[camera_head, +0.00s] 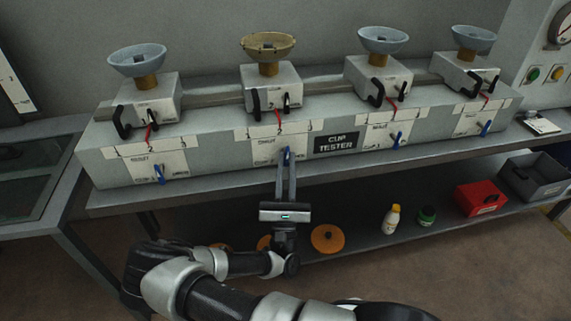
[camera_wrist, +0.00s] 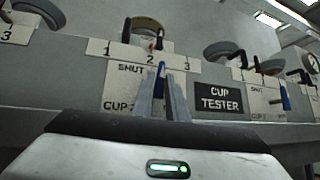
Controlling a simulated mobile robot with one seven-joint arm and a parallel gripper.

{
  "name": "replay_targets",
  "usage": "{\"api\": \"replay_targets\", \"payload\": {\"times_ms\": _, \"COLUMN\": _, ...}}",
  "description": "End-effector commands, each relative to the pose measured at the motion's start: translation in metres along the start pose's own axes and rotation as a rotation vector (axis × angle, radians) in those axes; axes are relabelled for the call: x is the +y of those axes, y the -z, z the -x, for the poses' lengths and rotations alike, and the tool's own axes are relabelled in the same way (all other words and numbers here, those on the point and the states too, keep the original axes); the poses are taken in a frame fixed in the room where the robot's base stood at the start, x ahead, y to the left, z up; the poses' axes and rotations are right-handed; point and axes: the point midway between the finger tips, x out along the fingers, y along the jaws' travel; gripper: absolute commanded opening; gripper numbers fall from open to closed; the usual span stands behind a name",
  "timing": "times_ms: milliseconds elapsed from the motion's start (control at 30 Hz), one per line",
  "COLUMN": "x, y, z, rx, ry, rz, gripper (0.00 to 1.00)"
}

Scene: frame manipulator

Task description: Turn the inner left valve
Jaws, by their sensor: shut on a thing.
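The cup tester is a long grey box with a row of blue valve levers along its front. The inner left valve (camera_head: 287,153) is a small blue lever on the white label of the second station. It also shows in the wrist view (camera_wrist: 161,69), upright below the number 2. My gripper (camera_head: 286,164) reaches up from below, with its two fingers shut on this lever. In the wrist view the fingers (camera_wrist: 161,95) stand on either side of it and hide its lower part.
Other blue levers stand to the left (camera_head: 160,174) and right (camera_head: 397,138). A red pointer (camera_head: 279,117) and black handles (camera_head: 257,104) sit above the held valve. The lower shelf carries orange discs (camera_head: 328,238), bottles (camera_head: 391,219) and a red box (camera_head: 481,198).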

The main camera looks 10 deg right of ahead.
Motion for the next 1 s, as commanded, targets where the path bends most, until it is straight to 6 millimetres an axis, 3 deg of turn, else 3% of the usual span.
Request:
{"api": "replay_targets", "payload": {"times_ms": 733, "x": -0.0013, "y": 0.0006, "z": 0.0006, "rx": -0.017, "ry": -0.063, "rz": 0.064, "gripper": 0.00}}
{"api": "replay_targets", "payload": {"times_ms": 767, "x": -0.0013, "y": 0.0005, "z": 0.0006, "rx": -0.017, "ry": -0.063, "rz": 0.064, "gripper": 0.15}}
{"api": "replay_targets", "payload": {"times_ms": 867, "x": -0.0013, "y": 0.0005, "z": 0.0005, "rx": -0.017, "ry": -0.062, "rz": 0.063, "gripper": 0.32}}
{"api": "replay_targets", "payload": {"times_ms": 1000, "x": -0.0013, "y": 0.0004, "z": 0.0002, "rx": -0.017, "ry": -0.062, "rz": 0.063, "gripper": 0.32}}
